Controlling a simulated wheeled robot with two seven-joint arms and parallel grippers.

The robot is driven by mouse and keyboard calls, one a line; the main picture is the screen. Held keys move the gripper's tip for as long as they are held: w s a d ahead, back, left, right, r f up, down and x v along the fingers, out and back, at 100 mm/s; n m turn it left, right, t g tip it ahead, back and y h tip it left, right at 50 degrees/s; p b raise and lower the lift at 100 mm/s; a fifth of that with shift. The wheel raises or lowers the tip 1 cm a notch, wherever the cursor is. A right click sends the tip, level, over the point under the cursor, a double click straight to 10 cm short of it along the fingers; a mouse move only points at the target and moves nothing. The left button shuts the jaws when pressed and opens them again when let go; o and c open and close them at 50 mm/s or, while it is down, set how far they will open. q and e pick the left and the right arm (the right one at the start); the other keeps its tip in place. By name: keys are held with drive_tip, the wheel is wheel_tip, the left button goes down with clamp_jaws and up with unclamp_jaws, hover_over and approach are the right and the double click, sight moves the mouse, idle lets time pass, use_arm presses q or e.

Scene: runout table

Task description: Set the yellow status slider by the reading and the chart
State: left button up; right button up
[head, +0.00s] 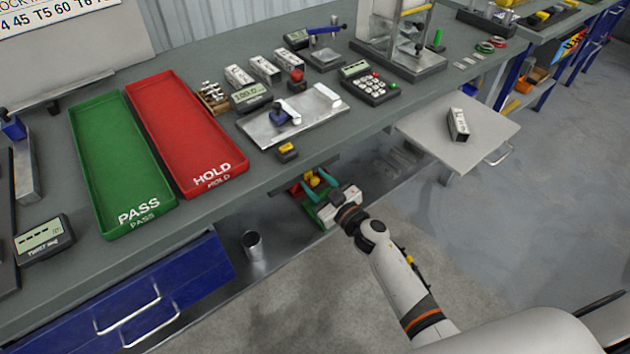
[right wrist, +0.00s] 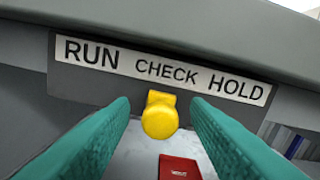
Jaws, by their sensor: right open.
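The yellow status slider (right wrist: 160,116) sits at the table's front edge, below the word CHECK on the RUN / CHECK / HOLD label strip (right wrist: 90,54). A grey display unit (head: 251,97) on the table shows a reading too small to make out surely. The chart (head: 58,14) on the wall panel is cut off at the top left. My left gripper is out of view.
A green PASS tray (head: 121,165) and a red HOLD tray (head: 184,134) lie on the left. A metal plate fixture (head: 318,104) and a keypad unit (head: 370,84) stand behind the slider. A pull-out shelf (head: 483,150) holds a metal block. Below, a red object (right wrist: 180,168) lies.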

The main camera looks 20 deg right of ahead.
sight(328, 162)
drive_tip(key=shift+w+a, duration=0.2)
drive_tip(key=shift+w, duration=0.3)
clamp_jaws()
drive_tip(key=d, duration=0.2)
drive_tip(key=w+d, duration=0.1)
drive_tip(key=d, duration=0.1)
drive_tip(key=w+d, duration=0.1)
drive_tip(key=d, duration=0.1)
drive_tip(key=shift+w+d, duration=0.1)
drive_tip(key=shift+d, duration=0.15)
unclamp_jaws()
